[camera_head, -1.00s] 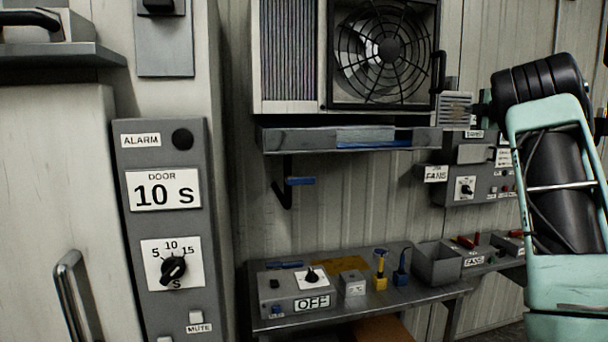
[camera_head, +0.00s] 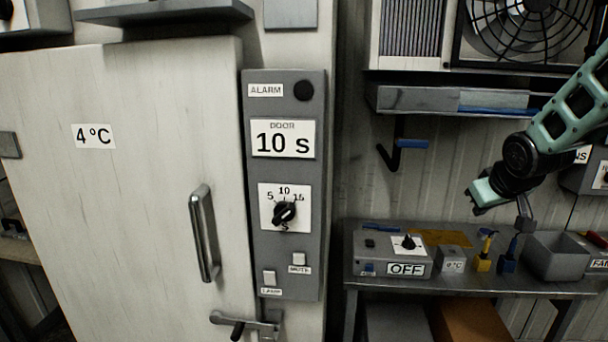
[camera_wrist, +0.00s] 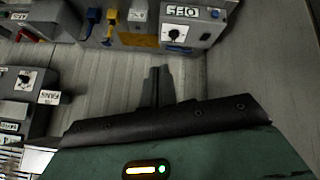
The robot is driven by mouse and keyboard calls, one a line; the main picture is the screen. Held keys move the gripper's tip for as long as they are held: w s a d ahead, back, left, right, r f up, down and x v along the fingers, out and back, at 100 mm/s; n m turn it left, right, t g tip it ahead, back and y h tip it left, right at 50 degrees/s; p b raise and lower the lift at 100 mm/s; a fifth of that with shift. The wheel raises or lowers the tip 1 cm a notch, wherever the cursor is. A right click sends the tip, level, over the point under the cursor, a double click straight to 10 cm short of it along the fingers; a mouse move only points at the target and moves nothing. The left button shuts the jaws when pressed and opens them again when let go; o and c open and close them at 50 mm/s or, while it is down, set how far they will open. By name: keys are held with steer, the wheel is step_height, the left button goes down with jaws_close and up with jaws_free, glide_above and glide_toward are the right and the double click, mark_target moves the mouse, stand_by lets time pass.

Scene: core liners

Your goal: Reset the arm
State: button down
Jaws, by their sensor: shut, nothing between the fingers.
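My gripper (camera_wrist: 158,88) shows in the wrist view with its two dark fingers together and nothing between them. Beyond the fingers is the ribbed wall, with the bench's boxes and tools along the top, upside down. In the head view my teal and black arm comes in from the right edge. Its end hangs in the air above or in front of the bench, left of its upper links. The fingers are hard to make out there.
A cold-room door (camera_head: 130,200) with a handle and the alarm panel (camera_head: 284,235) stand left. The bench (camera_head: 400,283) carries an OFF box (camera_head: 385,262), a yellow tool (camera_head: 484,255), a blue tool (camera_head: 509,257) and a grey bin (camera_head: 556,262). A fan unit (camera_head: 535,30) sits above a shelf (camera_head: 425,99).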

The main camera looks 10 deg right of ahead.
steer(key=s+a+f+n+g+y+b, duration=0.1)
steer(key=s+a+f+n+g, duration=0.2)
steer(key=s+a, duration=1.1)
steer(key=s+a+f+n+g+y+b, duration=0.2)
steer(key=s+a+f+n+g, duration=0.2)
steer(key=s+a, duration=1.1)
steer(key=a+f, duration=0.2)
steer(key=a, duration=0.1)
steer(key=shift+a+n, duration=0.2)
steer(key=shift+n, duration=0.1)
